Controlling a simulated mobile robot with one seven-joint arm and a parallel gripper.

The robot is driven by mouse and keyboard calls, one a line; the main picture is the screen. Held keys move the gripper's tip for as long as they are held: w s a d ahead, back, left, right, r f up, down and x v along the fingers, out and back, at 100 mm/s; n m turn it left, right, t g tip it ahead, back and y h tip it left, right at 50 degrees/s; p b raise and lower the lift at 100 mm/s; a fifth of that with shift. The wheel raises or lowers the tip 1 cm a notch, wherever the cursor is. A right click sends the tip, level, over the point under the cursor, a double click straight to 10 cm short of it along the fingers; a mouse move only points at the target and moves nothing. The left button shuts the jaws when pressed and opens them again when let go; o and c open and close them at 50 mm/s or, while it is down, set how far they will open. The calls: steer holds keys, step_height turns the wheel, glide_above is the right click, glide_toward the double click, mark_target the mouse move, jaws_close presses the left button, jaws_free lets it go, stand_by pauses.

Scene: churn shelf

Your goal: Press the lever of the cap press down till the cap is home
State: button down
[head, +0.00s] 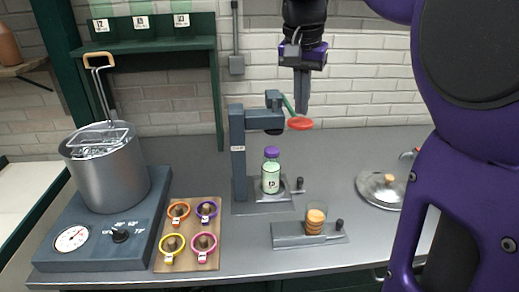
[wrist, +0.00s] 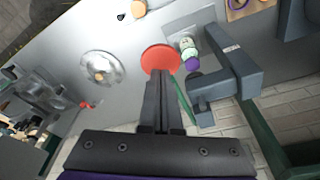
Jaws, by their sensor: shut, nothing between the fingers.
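The cap press (head: 239,155) is a blue-grey column with an overhanging head (head: 265,121). A green lever rod (head: 288,104) slopes from its top down to a round red pad (head: 299,124). A bottle (head: 270,180) with pale green contents and a purple cap (head: 271,152) stands upright on the press base, under the head. How far the cap is seated cannot be told. My gripper (head: 302,112) is shut and empty, fingers pointing down just above the red pad. In the wrist view, the fingertips (wrist: 160,80) overlap the near edge of the red pad (wrist: 160,59); contact cannot be told.
A steel pot (head: 105,175) stands on a heater at left, beside a board of coloured rings (head: 188,258). A fixture holding an orange-brown jar (head: 315,221) is in front of the press. A domed lid (head: 380,188) lies at right.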

mark_target(300, 122)
steer(key=shift+f, duration=0.1)
steer(key=shift+f+b, duration=0.95)
steer(key=shift+f, duration=0.45)
steer(key=shift+s+f+b, duration=0.1)
steer(key=shift+f+b, duration=0.4)
steer(key=shift+f, duration=0.45)
steer(key=shift+f+b, duration=0.5)
steer(key=shift+f, duration=0.15)
